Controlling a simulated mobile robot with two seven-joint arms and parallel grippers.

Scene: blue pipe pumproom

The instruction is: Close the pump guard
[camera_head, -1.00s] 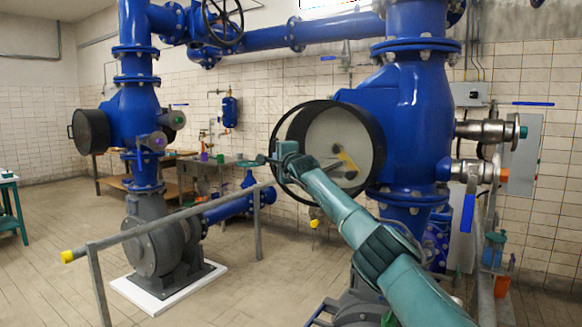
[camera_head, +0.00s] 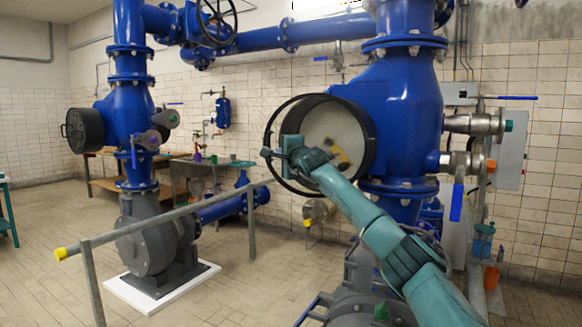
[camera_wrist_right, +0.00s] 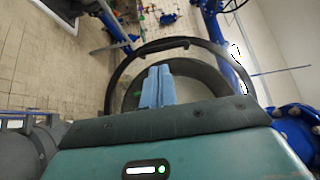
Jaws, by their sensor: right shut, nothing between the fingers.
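The pump guard (camera_head: 268,128) is a thin black hoop at the round, pale-faced opening of the blue pump housing (camera_head: 398,105), right of centre in the head view. The hoop stands off the housing's black rim at its left side, so it looks open. My right gripper (camera_head: 268,154) is shut and empty, in front of the hoop's left part and hiding some of it. The right wrist view shows the shut blue fingers (camera_wrist_right: 155,87) in front of the hoop (camera_wrist_right: 122,72); contact cannot be told. My left gripper is not in view.
A grey handrail (camera_head: 165,215) with a yellow end crosses the floor left of my right arm. A second blue pump (camera_head: 128,105) with a dark round cover stands at left. A workbench (camera_head: 190,165) is against the back wall. Open tiled floor lies at left.

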